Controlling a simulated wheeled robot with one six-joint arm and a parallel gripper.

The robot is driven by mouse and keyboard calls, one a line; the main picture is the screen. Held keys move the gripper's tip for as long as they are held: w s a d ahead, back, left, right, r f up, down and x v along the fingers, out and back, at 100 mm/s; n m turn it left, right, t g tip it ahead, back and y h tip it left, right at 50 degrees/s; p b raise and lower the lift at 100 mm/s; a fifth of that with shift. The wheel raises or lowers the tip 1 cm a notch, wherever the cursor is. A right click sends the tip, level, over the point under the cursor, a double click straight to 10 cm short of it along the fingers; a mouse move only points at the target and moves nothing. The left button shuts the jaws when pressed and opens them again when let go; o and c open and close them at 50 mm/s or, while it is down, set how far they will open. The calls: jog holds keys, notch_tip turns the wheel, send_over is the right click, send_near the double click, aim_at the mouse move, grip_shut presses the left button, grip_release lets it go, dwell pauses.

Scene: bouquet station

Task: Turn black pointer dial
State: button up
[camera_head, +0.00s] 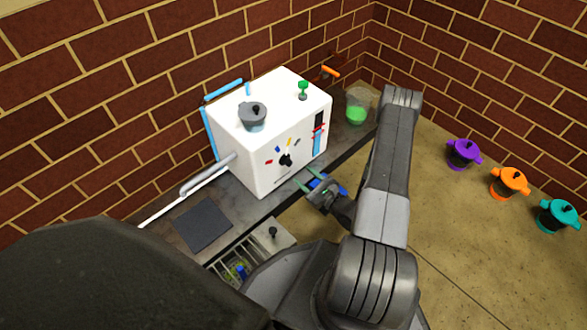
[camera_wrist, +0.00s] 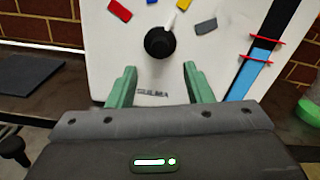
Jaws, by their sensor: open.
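The black pointer dial (camera_head: 286,160) is on the front face of a white machine (camera_head: 262,179). In the wrist view the dial (camera_wrist: 160,43) is a round black knob with a white pointer tilted up and to the right. Coloured marks in red, yellow, blue and grey sit in an arc around it. My gripper (camera_wrist: 158,88) is open, with two green fingers spread below the dial in the picture. Nothing shows between the fingers, and they look apart from the dial. In the head view my gripper (camera_head: 318,187) is in front of the machine's face.
A grey lidded pot (camera_head: 253,114) and a green knob (camera_head: 303,88) are on top of the machine. A glass with green liquid (camera_head: 357,108) stands to its right. A dark mat (camera_head: 203,224) lies at left. Purple (camera_head: 463,153), orange (camera_head: 510,183) and teal (camera_head: 557,215) pots stand far right.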

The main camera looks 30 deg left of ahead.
aim_at(287, 162)
jog(key=b+x, duration=0.1)
jog(key=x, duration=0.5)
jog(key=shift+a, duration=0.35)
jog(key=shift+f+b, duration=0.1)
jog(key=shift+b, duration=0.25)
jog(key=c, duration=1)
